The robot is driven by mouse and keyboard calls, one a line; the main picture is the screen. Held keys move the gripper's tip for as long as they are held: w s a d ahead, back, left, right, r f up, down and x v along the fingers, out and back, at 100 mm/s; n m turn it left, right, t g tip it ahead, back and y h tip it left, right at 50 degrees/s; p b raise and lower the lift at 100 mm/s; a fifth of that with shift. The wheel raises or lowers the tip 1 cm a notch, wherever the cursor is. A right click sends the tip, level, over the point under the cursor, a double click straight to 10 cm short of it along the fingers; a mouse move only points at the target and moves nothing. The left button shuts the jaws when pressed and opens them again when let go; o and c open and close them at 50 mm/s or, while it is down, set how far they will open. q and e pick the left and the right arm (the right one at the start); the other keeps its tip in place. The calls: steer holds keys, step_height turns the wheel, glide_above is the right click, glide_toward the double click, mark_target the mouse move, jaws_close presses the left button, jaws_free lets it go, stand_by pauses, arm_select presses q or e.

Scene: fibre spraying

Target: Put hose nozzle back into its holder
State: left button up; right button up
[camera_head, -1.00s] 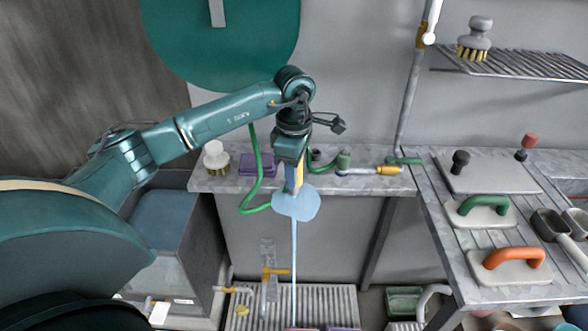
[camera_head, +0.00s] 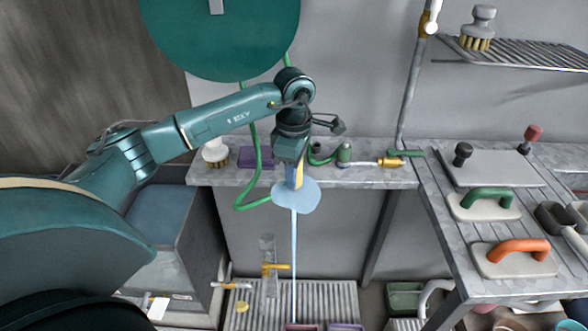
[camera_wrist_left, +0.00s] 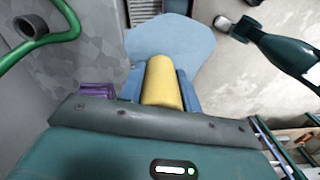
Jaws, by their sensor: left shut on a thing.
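My left gripper (camera_head: 296,170) points down, shut on the yellow hose nozzle (camera_head: 299,177), in front of the counter's front edge. The nozzle also shows in the left wrist view (camera_wrist_left: 163,82), between two blue fingers. A pale blue disc-like shape (camera_head: 297,197) lies below the nozzle, with a thin light blue stream (camera_head: 294,255) running down from it. A green hose (camera_head: 250,130) loops down left of the gripper. A dark, open-ended round piece (camera_wrist_left: 30,26) shows in the left wrist view; I cannot tell whether it is the holder. My right gripper is out of view.
The counter (camera_head: 225,177) carries a white brush (camera_head: 215,152), a purple block (camera_head: 254,157) and a yellow-ended fitting (camera_head: 390,162). A table with green-handled (camera_head: 487,198) and orange-handled (camera_head: 517,249) floats stands at right. A floor grate (camera_head: 325,298) lies below.

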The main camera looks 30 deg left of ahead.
arm_select(q)
steer(key=shift+f+b, duration=0.5)
steer(key=shift+f, duration=0.2)
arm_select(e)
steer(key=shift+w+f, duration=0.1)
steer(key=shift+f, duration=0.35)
arm_select(q)
steer(key=o, duration=1.1)
steer(key=shift+o, duration=0.2)
steer(key=shift+w+r, duration=0.1)
steer(key=shift+r, duration=0.45)
step_height(320, 180, up, 11)
steer(key=shift+f, duration=0.1)
steer(key=shift+r, duration=0.7)
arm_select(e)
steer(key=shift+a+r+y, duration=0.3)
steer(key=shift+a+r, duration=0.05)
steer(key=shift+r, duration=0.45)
